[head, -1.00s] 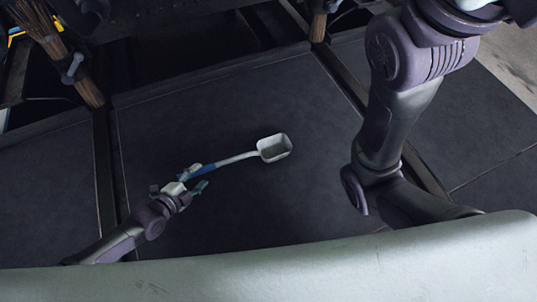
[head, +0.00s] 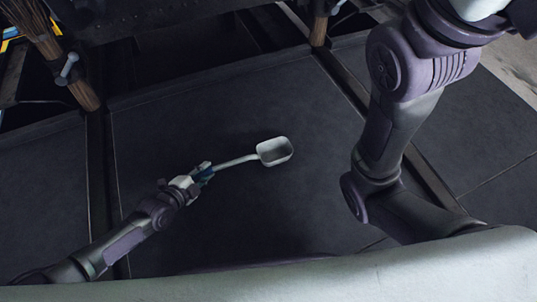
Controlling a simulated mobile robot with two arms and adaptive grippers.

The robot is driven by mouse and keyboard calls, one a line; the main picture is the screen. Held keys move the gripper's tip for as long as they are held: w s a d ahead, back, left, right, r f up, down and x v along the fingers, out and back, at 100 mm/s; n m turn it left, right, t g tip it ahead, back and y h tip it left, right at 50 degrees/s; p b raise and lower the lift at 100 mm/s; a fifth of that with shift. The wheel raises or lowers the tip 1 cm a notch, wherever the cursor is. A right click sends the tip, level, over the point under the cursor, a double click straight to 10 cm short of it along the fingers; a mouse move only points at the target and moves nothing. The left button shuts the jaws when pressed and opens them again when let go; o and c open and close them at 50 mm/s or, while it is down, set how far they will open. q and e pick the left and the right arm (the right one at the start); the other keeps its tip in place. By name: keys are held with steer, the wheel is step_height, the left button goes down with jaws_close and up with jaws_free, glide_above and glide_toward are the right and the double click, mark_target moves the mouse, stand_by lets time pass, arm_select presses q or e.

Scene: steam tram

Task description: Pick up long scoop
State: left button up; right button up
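The long scoop (head: 274,151) lies over the dark floor in the middle of the head view. It has a white rectangular bowl at the right and a thin white shaft running down-left to a blue grip. My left gripper (head: 203,173) is at the grip end, its fingers around the blue part, which is now mostly hidden. The fingers look closed on it. I cannot tell whether the scoop is touching the floor. My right arm comes in from the upper right, and its gripper is out of view, hidden below the pale edge at the bottom.
Broom-like bristle bundles on wooden handles (head: 84,95) stand at the upper left. Dark raised floor strips (head: 98,180) divide the floor panels. A dark structure fills the top. The floor panel (head: 300,205) around the scoop is clear.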

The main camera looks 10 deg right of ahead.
arm_select(q)
jaws_close()
steer(key=shift+r, duration=0.1)
